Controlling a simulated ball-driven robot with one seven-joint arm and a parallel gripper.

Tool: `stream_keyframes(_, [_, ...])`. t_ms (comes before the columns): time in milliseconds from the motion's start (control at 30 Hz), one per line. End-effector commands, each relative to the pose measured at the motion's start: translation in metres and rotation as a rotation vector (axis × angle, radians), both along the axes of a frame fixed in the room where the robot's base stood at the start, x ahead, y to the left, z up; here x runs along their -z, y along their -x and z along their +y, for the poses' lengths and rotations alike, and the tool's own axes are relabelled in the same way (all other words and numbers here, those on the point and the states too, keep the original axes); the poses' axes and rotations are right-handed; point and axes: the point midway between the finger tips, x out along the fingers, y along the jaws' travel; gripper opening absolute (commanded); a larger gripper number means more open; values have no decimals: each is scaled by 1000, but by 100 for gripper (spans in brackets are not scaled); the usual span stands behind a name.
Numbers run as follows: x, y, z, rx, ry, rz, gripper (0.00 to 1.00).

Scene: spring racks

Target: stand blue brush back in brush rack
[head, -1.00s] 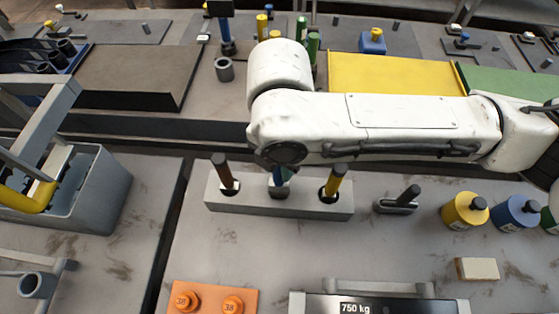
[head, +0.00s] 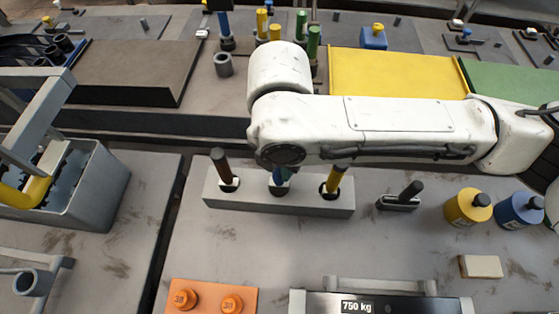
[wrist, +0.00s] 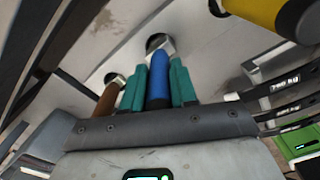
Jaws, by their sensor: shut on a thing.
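The brush rack (head: 275,203) is a long grey block with a row of holes, in the middle of the head view. My gripper (wrist: 158,72) has teal fingers shut on the handle of the blue brush (wrist: 158,88). In the head view the blue brush (head: 279,176) is over the rack's middle hole, mostly hidden under my white arm. In the wrist view its metal collar is at the dark hole; I cannot tell how deep it sits. A brown brush (head: 219,164) stands in the left hole and a yellow-handled brush (head: 335,179) in the right one.
A grey holder with a dark handle (head: 402,197), a yellow bottle (head: 467,207) and a blue bottle (head: 519,209) stand to the right. A scale (head: 385,303) and an orange block (head: 209,297) are in front. A grey bin (head: 95,190) stands left.

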Motion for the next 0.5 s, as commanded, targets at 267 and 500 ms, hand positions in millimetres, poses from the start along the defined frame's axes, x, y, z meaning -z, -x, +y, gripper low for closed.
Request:
stream_keyframes(267, [6,0,0,0,0,0,0])
stream_keyframes(500, [10,0,0,0,0,0,0])
